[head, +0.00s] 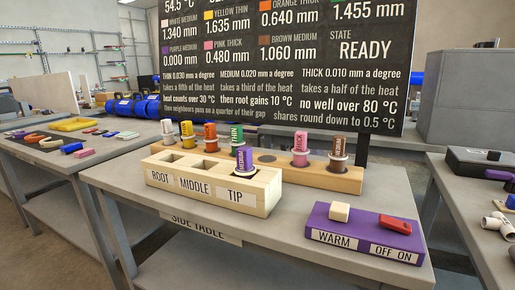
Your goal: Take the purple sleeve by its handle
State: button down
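The purple sleeve (244,160), marked MEDIUM, stands upright at the TIP place of the pale wooden block (209,205) on the side table. Its lower part is hidden in the block. The ROOT and MIDDLE places of the block are empty square holes. My gripper is not in view.
Behind the block, a wooden rack (350,180) holds white, yellow, orange, green, pink and brown sleeves, with one empty hole. A purple WARM switch box (345,238) sits front right. A dark board (290,75) stands behind, reading READY. Cluttered tables flank both sides.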

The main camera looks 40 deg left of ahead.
aim_at(245, 168)
jog(key=j, duration=0.45)
jog(key=i+j, duration=0.15)
jog(key=j, duration=0.75)
jog(key=i, duration=0.05)
